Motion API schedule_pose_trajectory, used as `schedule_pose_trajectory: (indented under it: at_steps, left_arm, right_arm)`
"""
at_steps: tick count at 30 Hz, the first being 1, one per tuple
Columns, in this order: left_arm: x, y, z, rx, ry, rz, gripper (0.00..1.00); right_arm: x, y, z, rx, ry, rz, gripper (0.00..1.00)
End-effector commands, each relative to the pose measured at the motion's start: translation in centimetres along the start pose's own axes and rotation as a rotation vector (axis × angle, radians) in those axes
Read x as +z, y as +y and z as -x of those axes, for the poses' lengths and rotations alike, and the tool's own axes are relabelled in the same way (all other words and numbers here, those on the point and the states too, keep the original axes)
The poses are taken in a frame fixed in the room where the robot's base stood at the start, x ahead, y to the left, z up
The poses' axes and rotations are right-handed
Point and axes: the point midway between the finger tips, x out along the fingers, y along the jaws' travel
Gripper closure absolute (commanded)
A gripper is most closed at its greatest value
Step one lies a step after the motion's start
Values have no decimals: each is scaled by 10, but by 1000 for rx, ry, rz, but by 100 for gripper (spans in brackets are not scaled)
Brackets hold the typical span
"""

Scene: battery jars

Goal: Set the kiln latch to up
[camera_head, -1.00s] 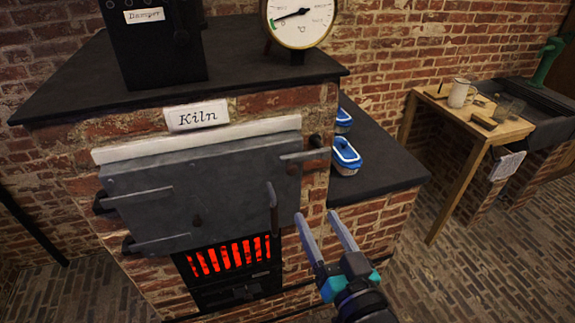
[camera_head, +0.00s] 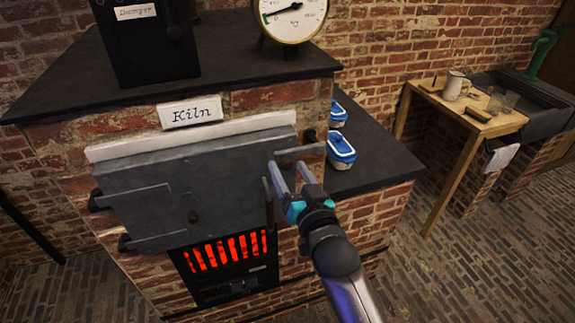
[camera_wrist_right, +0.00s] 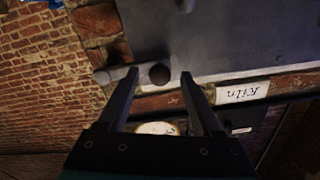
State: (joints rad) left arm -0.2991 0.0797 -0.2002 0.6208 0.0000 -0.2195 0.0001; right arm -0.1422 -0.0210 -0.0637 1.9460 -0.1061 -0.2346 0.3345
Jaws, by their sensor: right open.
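The kiln door (camera_head: 150,180) is a grey metal plate, shut on the brick kiln front. The kiln latch (camera_head: 298,153) is a flat grey bar at the door's upper right edge, lying roughly level. The wrist view shows the latch bar (camera_wrist_right: 114,73) beside a dark round knob (camera_wrist_right: 159,75). My right gripper (camera_head: 286,166) is open and empty, its fingertips close in front of the latch. In the wrist view, my right gripper (camera_wrist_right: 160,72) has the knob between its fingertips; I cannot tell whether they touch anything. My left gripper is not in view.
A vertical door handle (camera_head: 268,203) hangs just left of my right gripper. Red-hot bars (camera_head: 225,250) glow below the door. Blue-lidded jars (camera_head: 341,150) stand on the dark side ledge (camera_head: 375,160). A wooden table (camera_head: 480,118) is further right.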

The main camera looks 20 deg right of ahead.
Motion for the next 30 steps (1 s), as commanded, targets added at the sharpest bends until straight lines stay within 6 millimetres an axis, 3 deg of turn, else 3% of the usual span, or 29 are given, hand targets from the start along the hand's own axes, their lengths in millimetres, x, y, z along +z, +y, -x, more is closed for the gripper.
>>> schedule_pose_trajectory:
  at_steps: [6, 16, 30]
  left_arm:
    - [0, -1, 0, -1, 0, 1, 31]
    - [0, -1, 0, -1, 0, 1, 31]
    - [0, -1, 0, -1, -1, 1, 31]
  right_arm:
    - [0, 0, -15, 0, 0, -1, 34]
    - [0, 0, -17, 0, -1, -1, 34]
    - [0, 0, -17, 0, -1, 0, 87]
